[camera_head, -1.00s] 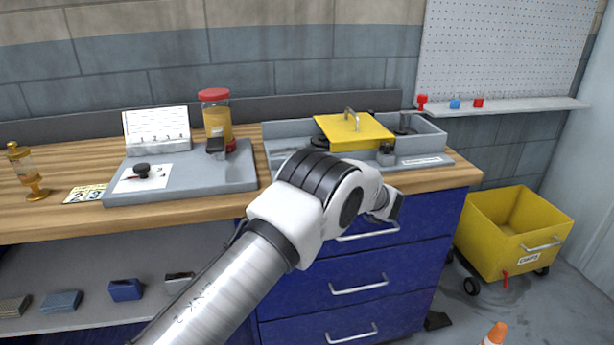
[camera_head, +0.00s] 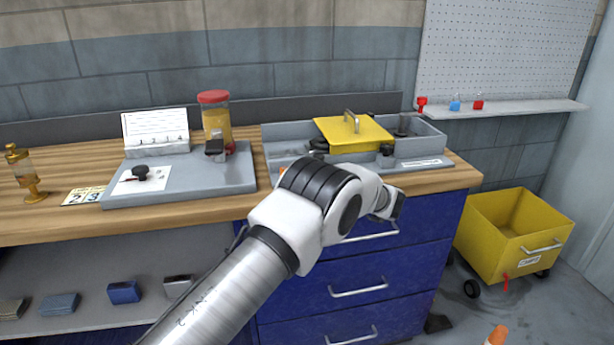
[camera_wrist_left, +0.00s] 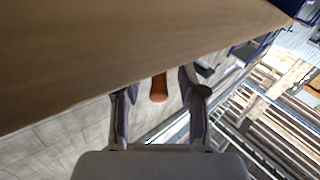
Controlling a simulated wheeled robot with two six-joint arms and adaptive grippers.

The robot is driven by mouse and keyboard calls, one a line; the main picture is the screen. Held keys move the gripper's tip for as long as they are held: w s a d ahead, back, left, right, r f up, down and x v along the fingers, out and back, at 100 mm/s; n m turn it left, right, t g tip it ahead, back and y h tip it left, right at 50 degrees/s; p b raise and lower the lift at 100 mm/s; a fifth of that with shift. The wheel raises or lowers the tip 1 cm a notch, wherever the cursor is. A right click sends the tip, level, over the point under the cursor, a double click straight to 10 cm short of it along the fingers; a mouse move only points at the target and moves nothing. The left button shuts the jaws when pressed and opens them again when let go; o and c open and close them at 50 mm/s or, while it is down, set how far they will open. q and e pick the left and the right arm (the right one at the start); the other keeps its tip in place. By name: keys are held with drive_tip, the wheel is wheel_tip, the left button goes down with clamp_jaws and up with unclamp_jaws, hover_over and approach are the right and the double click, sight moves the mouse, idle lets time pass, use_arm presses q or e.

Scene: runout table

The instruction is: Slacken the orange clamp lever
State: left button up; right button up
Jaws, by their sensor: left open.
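The orange clamp lever (camera_wrist_left: 158,88) shows in the left wrist view as a rounded orange-brown handle. It lies between the two fingers of my left gripper (camera_wrist_left: 158,104), below the wooden edge. The gripper is open, with a gap on each side of the lever; I cannot tell how far along the fingers it sits. In the head view my left arm crosses the front of the bench, and its fingers cannot be made out. A small orange spot (camera_head: 282,170) shows just above my arm; I cannot tell whether it belongs to the lever. My right gripper is not in view.
A grey tray (camera_head: 430,142) with a yellow lidded part (camera_head: 356,132) sits on the wooden bench (camera_head: 60,218). A grey board (camera_head: 215,180) and a red-capped jar (camera_head: 215,115) stand left of it. Blue drawers (camera_head: 400,262) are below; a yellow cart (camera_head: 480,235) stands right.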

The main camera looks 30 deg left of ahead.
use_arm(q)
drive_tip(key=s+d, duration=0.1)
drive_tip(key=d, duration=1.1)
